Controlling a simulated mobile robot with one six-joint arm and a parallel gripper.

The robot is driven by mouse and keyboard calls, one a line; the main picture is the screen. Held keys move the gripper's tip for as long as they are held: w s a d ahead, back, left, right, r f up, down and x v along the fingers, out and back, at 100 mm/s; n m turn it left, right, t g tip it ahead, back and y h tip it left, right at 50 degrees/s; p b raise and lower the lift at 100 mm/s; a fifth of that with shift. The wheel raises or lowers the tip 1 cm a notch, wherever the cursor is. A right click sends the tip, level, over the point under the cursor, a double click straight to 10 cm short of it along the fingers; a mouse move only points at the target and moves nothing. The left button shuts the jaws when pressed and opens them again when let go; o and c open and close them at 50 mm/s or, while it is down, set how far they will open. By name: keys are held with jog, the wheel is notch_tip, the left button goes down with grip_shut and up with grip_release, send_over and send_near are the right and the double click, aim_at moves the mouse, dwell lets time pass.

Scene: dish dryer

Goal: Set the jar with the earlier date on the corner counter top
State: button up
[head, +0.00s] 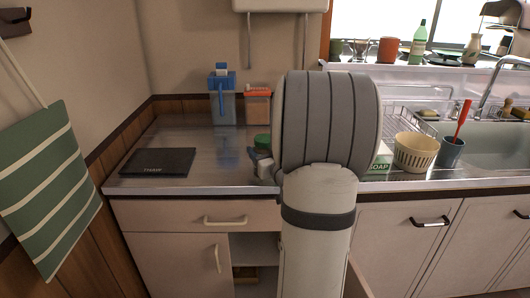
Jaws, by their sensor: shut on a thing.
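The corner counter top (208,174) is a shiny steel surface left of my arm, against the wood-trimmed walls. My gripper (262,160) shows only in part at the left edge of my arm, over the counter's right part. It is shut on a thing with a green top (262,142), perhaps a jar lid. My arm hides most of this thing, so I cannot tell whether it touches the counter. No date can be read, and no other jar can be made out.
A dark flat slab (156,161) lies on the counter's left part. A blue-topped container (222,97) and an orange-topped one (257,105) stand at the back. The middle counter is clear. A basket (415,153), a blue cup (450,153) and the sink are right. The cabinet below stands open.

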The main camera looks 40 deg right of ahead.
jog(key=shift+f, duration=0.1)
jog(key=o, duration=1.4)
jog(key=shift+r, duration=0.2)
jog(key=b+v, duration=0.1)
jog(key=v, duration=1.1)
